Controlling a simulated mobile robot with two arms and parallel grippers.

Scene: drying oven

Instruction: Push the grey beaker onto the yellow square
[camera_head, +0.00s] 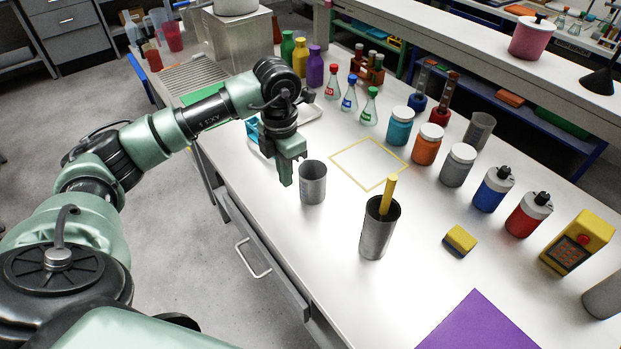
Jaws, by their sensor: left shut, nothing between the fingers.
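The grey beaker (313,183) stands upright on the white table near its front edge. The yellow square (347,173) is a thin yellow outline on the table, behind and to the right of the beaker, and it is empty. The beaker stands outside the outline. My left gripper (286,182) is shut and empty, pointing down just left of the beaker; I cannot tell whether it touches it. My right gripper is not in view.
A dark grey cup (376,236) with a yellow stick stands to the right of the beaker. A yellow block (460,241) and a purple mat (480,325) lie farther right. Jars, including a teal one (400,128), and flasks line the square's far side.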

